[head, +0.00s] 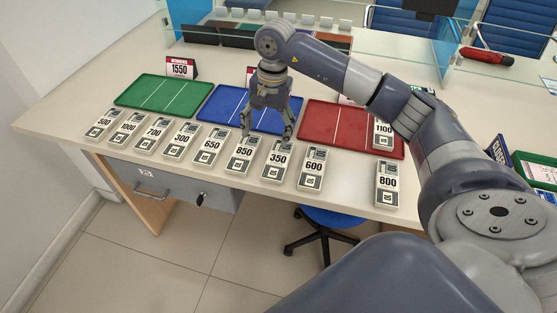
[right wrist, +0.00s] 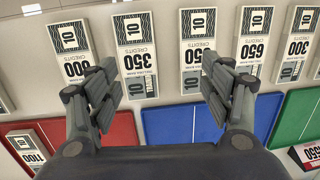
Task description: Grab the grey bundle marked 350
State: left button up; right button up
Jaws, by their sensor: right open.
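The grey bundle marked 350 (head: 278,160) lies flat in the row along the counter's front edge, between the bundle marked 850 (head: 242,155) and the bundle marked 600 (head: 312,168). My right gripper (head: 267,132) is open and empty above the counter, just behind the 850 and 350 bundles. In the right wrist view, the 350 bundle (right wrist: 134,45) shows ahead, between the spread fingers and nearer the left finger. The 850 bundle (right wrist: 196,38) shows partly behind the right finger. My left gripper is not in view.
More bundles extend left, including 650 (head: 208,145); the 800 bundle (head: 387,184) lies apart at right. Behind are green (head: 140,88), blue (head: 215,110) and red (head: 320,125) trays. The 1100 bundle (head: 383,135) is on the red tray. A sign reads 1550 (head: 180,68).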

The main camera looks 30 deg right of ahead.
aim_at(279, 159)
jog(key=shift+h, duration=0.6)
jog(key=d+f, duration=0.3)
jog(key=shift+s+d+f+p, duration=0.1)
jog(key=shift+s+f+p, duration=0.2)
jog(key=shift+f, duration=0.6)
jog(key=f, duration=0.1)
jog(key=f+p, duration=0.1)
jog(key=s+f, duration=0.1)
jog(key=f, duration=0.1)
jog(key=shift+a+p, duration=0.3)
jog(key=shift+a, duration=0.1)
jog(key=shift+w+f, duration=0.1)
jog(key=shift+f, duration=0.45)
jog(key=c, duration=1.2)
